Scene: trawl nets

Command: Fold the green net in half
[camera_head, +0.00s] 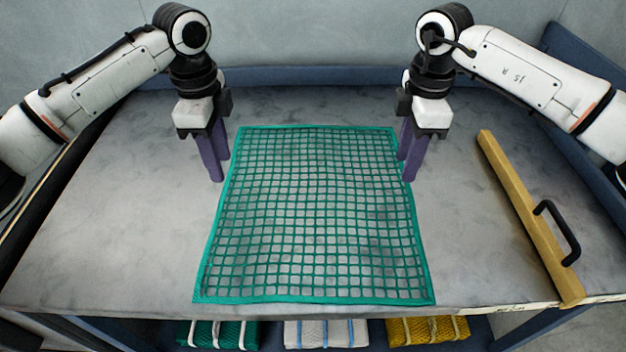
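The green net (315,215) lies spread flat on the grey table, with a solid green border and a square mesh. Its far edge is narrower in view than its near edge, which lies close to the table's front. My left gripper (221,169) points down beside the net's left edge near the far left corner, its purple fingers apart. My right gripper (404,169) points down at the net's right edge near the far right corner, its fingers also apart. Neither gripper visibly holds the net. Whether the fingertips touch it I cannot tell.
A yellow-brown bar (527,215) with a black handle (560,232) lies along the table's right side. The grey table (110,220) is clear left of the net. Blue raised edging (320,77) runs along the back. Green, white and yellow folded bundles (428,330) sit below the front edge.

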